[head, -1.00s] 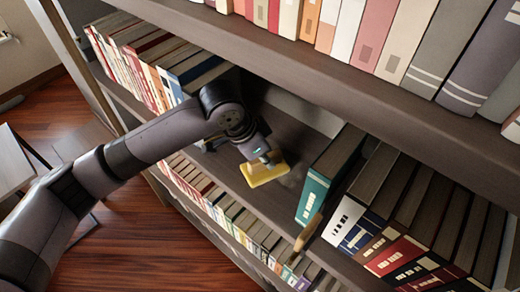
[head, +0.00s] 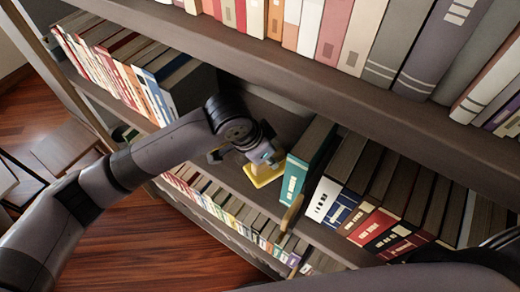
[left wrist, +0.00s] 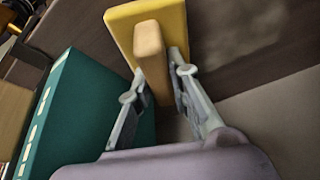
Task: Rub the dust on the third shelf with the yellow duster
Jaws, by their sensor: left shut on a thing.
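The yellow duster (head: 264,175) is a flat yellow block with a tan handle. It also shows in the left wrist view (left wrist: 120,22), where my left gripper (left wrist: 157,75) is shut on the tan handle (left wrist: 151,55). In the head view my left gripper (head: 263,157) holds the duster at the bare stretch of the shelf (head: 240,186), just left of a teal book (head: 300,165). I cannot tell whether the duster touches the board. A dark, dusty smudge (left wrist: 225,38) shows on the surface beside the duster. My right gripper is out of view.
A narrow tan piece (head: 291,213) sits at the shelf edge. Another row of books is below.

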